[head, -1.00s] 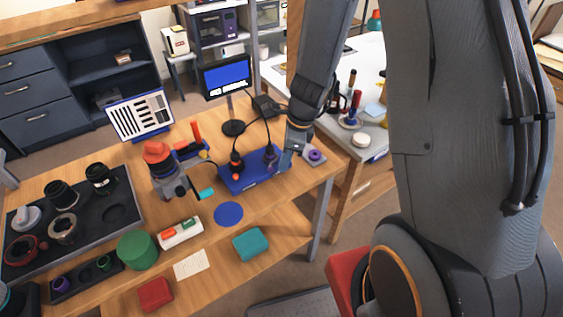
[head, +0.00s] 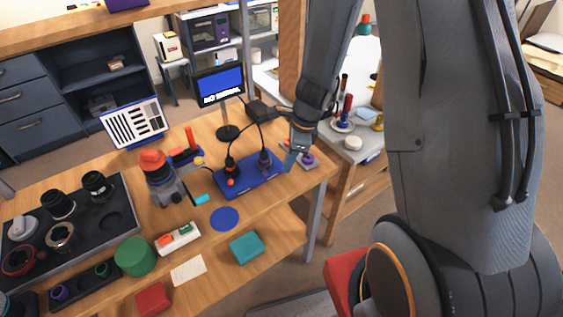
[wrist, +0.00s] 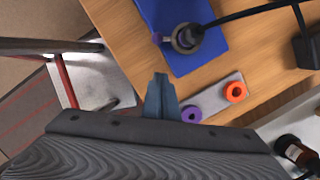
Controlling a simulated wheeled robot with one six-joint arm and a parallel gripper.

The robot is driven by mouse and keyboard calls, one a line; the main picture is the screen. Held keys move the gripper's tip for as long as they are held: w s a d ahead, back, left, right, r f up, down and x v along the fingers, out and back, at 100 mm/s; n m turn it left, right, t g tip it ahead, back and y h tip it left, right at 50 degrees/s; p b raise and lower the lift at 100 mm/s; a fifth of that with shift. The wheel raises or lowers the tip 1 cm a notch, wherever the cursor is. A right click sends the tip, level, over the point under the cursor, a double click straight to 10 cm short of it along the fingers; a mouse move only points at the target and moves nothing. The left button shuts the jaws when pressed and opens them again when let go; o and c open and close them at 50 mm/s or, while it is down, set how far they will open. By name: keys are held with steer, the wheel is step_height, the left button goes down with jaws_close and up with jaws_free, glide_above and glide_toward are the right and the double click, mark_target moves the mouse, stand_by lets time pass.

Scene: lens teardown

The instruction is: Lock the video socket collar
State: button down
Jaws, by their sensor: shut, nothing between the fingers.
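The blue box (head: 248,180) stands on the wooden bench with two sockets on top, each with a black cable plugged in. The right socket (head: 264,160) has purple on it; the left socket (head: 231,167) shows orange. In the wrist view, a grey ring collar (wrist: 180,44) with a purple tab (wrist: 157,38) surrounds a plug on the blue box (wrist: 205,62). My gripper (head: 289,166) is just right of the box, apart from the collar. In the wrist view my gripper (wrist: 161,78) is shut and empty, below the collar. Whether the collar is locked cannot be told.
A grey plate with purple (wrist: 191,115) and orange (wrist: 235,92) rings lies right of my fingers. A monitor (head: 220,86) behind the box shows blue with white text. Cables loop above the box. A red-topped device (head: 157,175) stands left; a blue disc (head: 224,219) lies in front.

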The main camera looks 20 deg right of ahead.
steer(key=v, duration=1)
steer(key=shift+s+d+b, duration=0.25)
steer(key=shift+s+b, duration=0.05)
steer(key=shift+s, duration=0.1)
steer(key=shift+r, duration=0.1)
